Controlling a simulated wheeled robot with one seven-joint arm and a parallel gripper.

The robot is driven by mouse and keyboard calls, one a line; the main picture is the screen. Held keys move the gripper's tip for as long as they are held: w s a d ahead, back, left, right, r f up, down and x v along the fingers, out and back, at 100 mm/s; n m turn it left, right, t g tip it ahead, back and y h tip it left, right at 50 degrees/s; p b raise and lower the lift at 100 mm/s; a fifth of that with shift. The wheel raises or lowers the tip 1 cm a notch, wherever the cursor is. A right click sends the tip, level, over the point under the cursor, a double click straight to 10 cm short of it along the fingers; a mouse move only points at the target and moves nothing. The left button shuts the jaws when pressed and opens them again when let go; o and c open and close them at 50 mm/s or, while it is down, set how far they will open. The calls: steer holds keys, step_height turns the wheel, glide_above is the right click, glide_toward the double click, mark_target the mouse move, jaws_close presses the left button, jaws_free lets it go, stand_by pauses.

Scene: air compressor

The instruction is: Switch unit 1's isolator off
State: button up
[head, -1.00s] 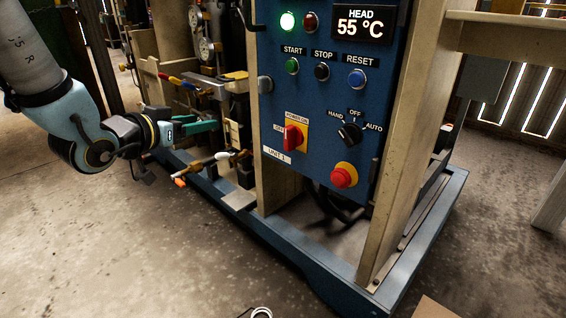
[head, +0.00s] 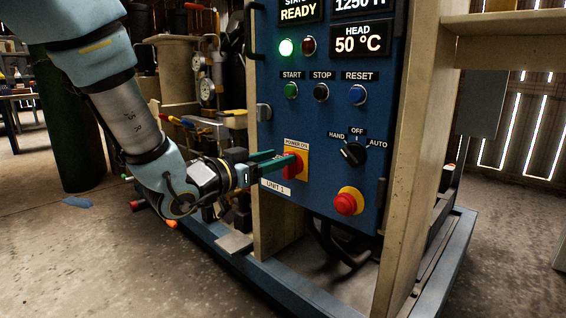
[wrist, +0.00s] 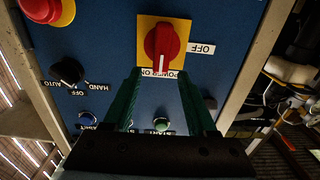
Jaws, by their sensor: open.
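Unit 1's isolator is a red rotary handle (head: 291,167) on a yellow plate, low on the left of the blue panel. In the wrist view, the red handle (wrist: 163,44) has its white mark toward the POWER ON label (wrist: 161,73). The OFF label (wrist: 201,48) is to its right there. My gripper (head: 282,164) is open at the handle, reaching from the left. In the wrist view, its green fingers (wrist: 160,72) straddle the handle's line, tips near the plate's edge. I cannot tell whether they touch it. The UNIT 1 label (head: 276,187) is below.
A red emergency button (head: 347,202) on a yellow collar and a black HAND/OFF/AUTO selector (head: 353,153) sit to the right. START (head: 291,91), STOP (head: 321,92) and RESET (head: 357,95) buttons are above. The green lamp (head: 286,47) is lit. A beige post (head: 408,150) flanks the panel's right.

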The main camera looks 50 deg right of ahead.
steer(key=shift+d, duration=1.35)
steer(key=shift+c, duration=0.3)
steer(key=shift+s, duration=0.1)
jaws_close()
